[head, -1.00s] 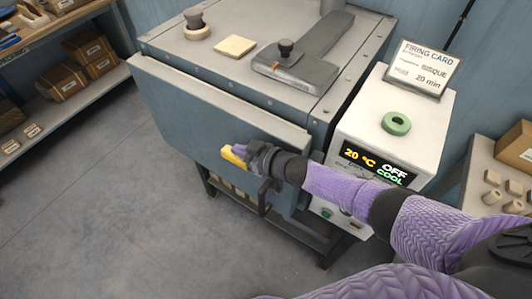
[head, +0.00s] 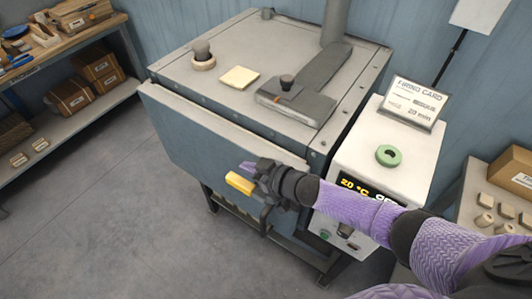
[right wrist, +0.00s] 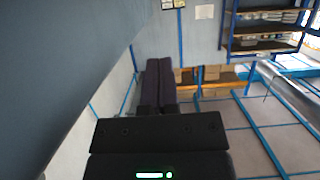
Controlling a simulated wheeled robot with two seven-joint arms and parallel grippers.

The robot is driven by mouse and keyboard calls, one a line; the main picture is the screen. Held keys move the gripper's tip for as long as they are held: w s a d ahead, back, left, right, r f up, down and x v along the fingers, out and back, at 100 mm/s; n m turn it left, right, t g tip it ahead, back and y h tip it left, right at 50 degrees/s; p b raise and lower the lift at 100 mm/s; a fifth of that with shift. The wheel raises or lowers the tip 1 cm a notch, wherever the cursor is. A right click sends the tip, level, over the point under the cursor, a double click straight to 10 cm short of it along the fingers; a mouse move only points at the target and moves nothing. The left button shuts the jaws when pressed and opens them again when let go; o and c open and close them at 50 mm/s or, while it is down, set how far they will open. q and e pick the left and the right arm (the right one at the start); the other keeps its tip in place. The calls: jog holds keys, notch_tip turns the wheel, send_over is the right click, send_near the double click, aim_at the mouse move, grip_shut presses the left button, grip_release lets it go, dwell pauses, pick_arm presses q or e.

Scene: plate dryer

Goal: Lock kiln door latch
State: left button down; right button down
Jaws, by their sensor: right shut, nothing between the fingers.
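The kiln (head: 225,62) is a grey metal box. Its blue-grey door (head: 205,128) stands across the front, with a dark line along its top edge. A yellow latch handle (head: 240,183) shows low on the door toward its right side. My right gripper (head: 252,168) is beside the handle, its purple-tipped fingers just above it. I cannot tell whether they touch. The latch's mount is hidden behind the gripper. In the right wrist view, the dark fingers (right wrist: 160,85) are together and empty, with a blue-grey surface at left. My left gripper is out of view.
The control box (head: 385,150) stands right of the kiln with a lit display (head: 358,187) partly covered by my right arm. A green ring (head: 389,155) and firing card (head: 415,102) sit on it. Shelves (head: 75,135) stand at left. The floor (head: 95,215) in front is clear.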

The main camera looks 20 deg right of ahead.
jog(key=s+d+r+p, duration=0.1)
jog(key=s+d+r, duration=0.2)
jog(key=s+r, duration=0.1)
jog(key=shift+r+p, duration=0.3)
jog(key=shift+r, duration=0.1)
